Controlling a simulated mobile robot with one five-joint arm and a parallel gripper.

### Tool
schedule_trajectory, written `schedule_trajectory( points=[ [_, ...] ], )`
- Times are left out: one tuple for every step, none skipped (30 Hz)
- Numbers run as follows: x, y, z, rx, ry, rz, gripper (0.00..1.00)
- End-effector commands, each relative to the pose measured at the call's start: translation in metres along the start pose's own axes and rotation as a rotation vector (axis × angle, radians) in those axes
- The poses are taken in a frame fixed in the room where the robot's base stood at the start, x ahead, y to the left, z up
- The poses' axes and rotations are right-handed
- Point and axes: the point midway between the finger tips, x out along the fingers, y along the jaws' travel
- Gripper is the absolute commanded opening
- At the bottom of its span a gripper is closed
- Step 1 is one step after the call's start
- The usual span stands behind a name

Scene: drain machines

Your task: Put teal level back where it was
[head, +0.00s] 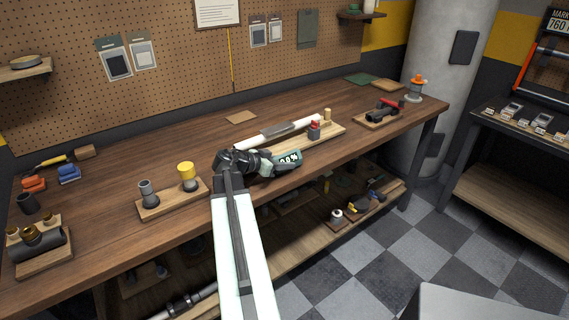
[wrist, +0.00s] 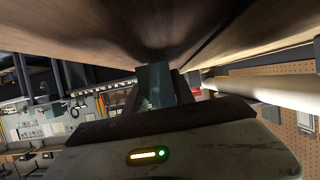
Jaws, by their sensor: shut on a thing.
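The teal level (head: 287,160), a small block with a lit digital display, is in my gripper (head: 268,165). My gripper is shut on it near its left end, at the front part of the workbench (head: 115,160), in front of the wooden board (head: 338,131) with the white pipe. I cannot tell whether the level touches the bench. In the wrist view a dark teal face of the level (wrist: 154,86) shows between the jaws, close to brown wood; the rest of it is hidden.
A board with a grey fitting (head: 146,192) and a yellow-topped one (head: 187,175) stands left.

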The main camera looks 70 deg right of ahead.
Motion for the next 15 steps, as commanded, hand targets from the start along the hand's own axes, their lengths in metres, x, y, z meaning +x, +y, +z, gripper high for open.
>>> schedule_trajectory(
  points=[
    [0.0001,-0.0001,0.0005,0.000,0.000,0.000,0.00],
    [0.0002,-0.0001,0.0009,0.000,0.000,0.000,0.00],
    [0.0005,-0.0001,0.0016,0.000,0.000,0.000,0.00],
    [0.0007,-0.0002,0.0022,0.000,0.000,0.000,0.00],
    [0.0010,-0.0002,0.0028,0.000,0.000,0.000,0.00],
    [0.0013,-0.0002,0.0037,0.000,0.000,0.000,0.00],
    [0.0015,-0.0002,0.0043,0.000,0.000,-0.001,0.00],
    [0.0017,-0.0003,0.0049,0.000,0.000,-0.001,0.00],
    [0.0020,-0.0003,0.0057,0.000,0.000,-0.001,0.00],
    [0.0023,-0.0003,0.0063,0.000,0.000,-0.001,0.00],
    [0.0025,-0.0003,0.0068,0.000,0.000,-0.001,0.00],
    [0.0028,-0.0004,0.0076,0.000,0.000,-0.001,0.00],
    [0.0030,-0.0004,0.0082,-0.001,0.000,-0.001,0.00],
    [0.0032,-0.0004,0.0087,-0.001,0.000,-0.001,0.00],
    [0.0035,-0.0005,0.0095,-0.001,0.000,-0.001,0.00]
  ],
)
